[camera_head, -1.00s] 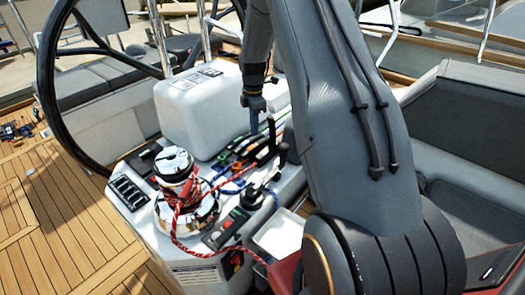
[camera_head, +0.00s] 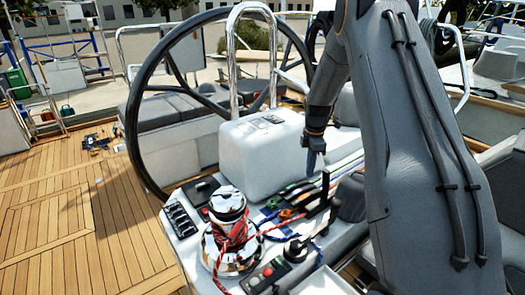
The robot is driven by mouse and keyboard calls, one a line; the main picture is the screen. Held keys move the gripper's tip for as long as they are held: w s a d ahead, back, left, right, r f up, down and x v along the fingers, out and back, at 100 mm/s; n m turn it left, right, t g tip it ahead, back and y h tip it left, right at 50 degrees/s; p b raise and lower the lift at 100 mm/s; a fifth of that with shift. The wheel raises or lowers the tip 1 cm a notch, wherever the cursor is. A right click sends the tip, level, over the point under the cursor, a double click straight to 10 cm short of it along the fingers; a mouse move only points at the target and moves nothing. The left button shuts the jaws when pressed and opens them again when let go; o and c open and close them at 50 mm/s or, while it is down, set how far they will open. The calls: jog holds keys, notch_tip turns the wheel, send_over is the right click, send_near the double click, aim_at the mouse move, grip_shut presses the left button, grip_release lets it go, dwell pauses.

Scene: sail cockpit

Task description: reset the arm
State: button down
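My arm fills the right part of the head view, with its large grey link rising to the top edge. A slimmer part hangs down from it, and my gripper (camera_head: 312,158) is at its lower end, small and dark. It points down in front of the white box-shaped housing and above the console with rope clutches. I cannot tell whether its fingers are apart or together. I see nothing clearly held.
A chrome winch (camera_head: 228,238) with red rope stands on the white console, below a steering wheel (camera_head: 150,95) and a steel rail (camera_head: 236,50). A white housing (camera_head: 250,150) stands behind the gripper. Teak deck (camera_head: 70,220) is open at left.

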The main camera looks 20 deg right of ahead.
jog(key=s+a+m+b, duration=0.3)
jog(key=s+a+m, duration=0.2)
jog(key=s, duration=0.4)
jog(key=s+a+m+t+b, duration=0.1)
jog(key=s+a+m+b, duration=0.2)
jog(key=s+a+m, duration=0.3)
jog(key=s+a+r+m+b, duration=0.1)
jog(key=s+a+m+b, duration=0.2)
jog(key=s, duration=0.9)
jog(key=a+m, duration=0.2)
jog(key=a, duration=0.2)
jog(key=shift+a, duration=0.15)
